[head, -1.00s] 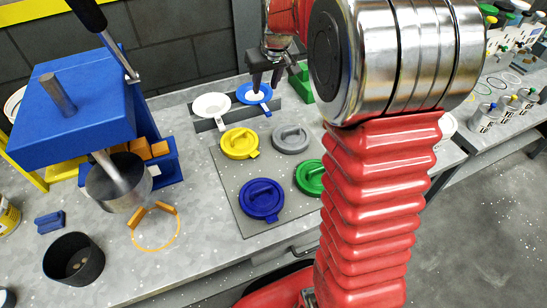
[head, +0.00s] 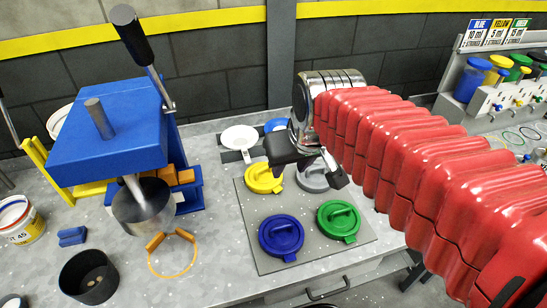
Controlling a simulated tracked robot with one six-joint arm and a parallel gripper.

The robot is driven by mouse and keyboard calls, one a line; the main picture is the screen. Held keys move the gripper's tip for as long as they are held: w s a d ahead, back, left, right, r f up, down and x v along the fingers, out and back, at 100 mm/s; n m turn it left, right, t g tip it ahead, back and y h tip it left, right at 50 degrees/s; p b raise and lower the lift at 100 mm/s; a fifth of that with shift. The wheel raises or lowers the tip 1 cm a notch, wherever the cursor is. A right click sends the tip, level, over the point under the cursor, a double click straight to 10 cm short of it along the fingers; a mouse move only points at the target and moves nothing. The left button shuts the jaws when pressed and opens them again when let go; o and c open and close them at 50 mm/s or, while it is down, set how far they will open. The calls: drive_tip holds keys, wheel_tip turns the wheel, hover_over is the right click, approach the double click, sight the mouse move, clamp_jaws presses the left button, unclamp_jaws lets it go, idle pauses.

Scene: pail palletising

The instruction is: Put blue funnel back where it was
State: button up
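The blue funnel (head: 276,125) sits at the rack (head: 232,156) at the back of the bench, right of the white funnel (head: 240,136). Its lower part is hidden behind my gripper, so how it is seated cannot be told. My gripper (head: 317,168) is in front of the funnel and to its right, above the grey lid (head: 313,179). Its dark fingers look spread apart, with nothing seen between them.
Yellow (head: 264,179), green (head: 338,220) and blue (head: 281,236) lids lie on a grey mat (head: 255,207). A blue press (head: 105,140) stands on the left. An orange ring (head: 170,275) and black cup (head: 88,277) lie in front. Coloured containers stand at right.

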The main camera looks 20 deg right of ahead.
drive_tip(key=s+a+f, duration=0.1)
drive_tip(key=s+f, duration=0.1)
drive_tip(key=s, duration=0.7)
drive_tip(key=shift+a+f, duration=0.25)
drive_tip(key=shift+a, duration=0.05)
drive_tip(key=shift+c, duration=0.6)
